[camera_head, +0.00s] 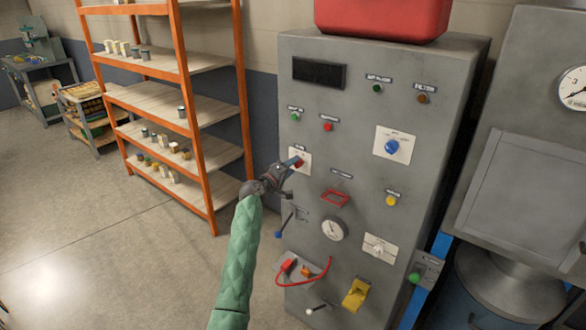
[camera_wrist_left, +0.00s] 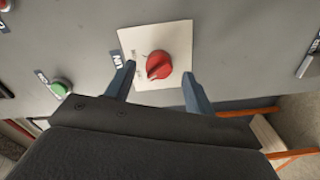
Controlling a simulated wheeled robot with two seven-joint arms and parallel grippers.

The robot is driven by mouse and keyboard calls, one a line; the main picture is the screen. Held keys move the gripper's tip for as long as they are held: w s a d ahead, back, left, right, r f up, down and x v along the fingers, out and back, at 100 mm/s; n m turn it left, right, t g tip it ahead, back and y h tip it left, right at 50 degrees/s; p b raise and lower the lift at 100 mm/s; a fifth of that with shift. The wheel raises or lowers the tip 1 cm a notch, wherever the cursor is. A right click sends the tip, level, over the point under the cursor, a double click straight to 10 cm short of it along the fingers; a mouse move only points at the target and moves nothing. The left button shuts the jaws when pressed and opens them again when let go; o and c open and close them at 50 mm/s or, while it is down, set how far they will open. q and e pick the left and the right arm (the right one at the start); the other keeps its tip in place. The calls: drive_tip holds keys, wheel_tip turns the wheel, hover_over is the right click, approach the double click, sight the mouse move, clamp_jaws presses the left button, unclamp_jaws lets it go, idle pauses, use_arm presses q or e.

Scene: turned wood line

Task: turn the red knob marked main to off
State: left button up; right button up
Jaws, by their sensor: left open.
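The red knob (camera_wrist_left: 159,65) sits on a white square plate (camera_wrist_left: 177,43) on the grey cabinet's front, with a small dark label beside the plate. In the head view the knob (camera_head: 299,163) is partly covered by my left gripper (camera_head: 293,169). In the left wrist view my left gripper (camera_wrist_left: 158,83) is open, with one finger on each side of the knob. I cannot tell whether either finger touches it. The plate's markings are too small to read. My right gripper is not in view.
The grey cabinet (camera_head: 360,120) carries several other controls, including a red button (camera_head: 327,126), a blue knob (camera_head: 392,147), a red guard frame (camera_head: 335,197) and a gauge (camera_head: 333,229). A blue-tipped lever (camera_head: 284,226) juts out below my gripper. An orange-framed shelf (camera_head: 190,110) stands to the left.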

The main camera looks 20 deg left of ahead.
use_arm(q)
drive_tip(key=b+v, duration=0.2)
drive_tip(key=v, duration=0.4)
drive_tip(key=shift+s, duration=0.2)
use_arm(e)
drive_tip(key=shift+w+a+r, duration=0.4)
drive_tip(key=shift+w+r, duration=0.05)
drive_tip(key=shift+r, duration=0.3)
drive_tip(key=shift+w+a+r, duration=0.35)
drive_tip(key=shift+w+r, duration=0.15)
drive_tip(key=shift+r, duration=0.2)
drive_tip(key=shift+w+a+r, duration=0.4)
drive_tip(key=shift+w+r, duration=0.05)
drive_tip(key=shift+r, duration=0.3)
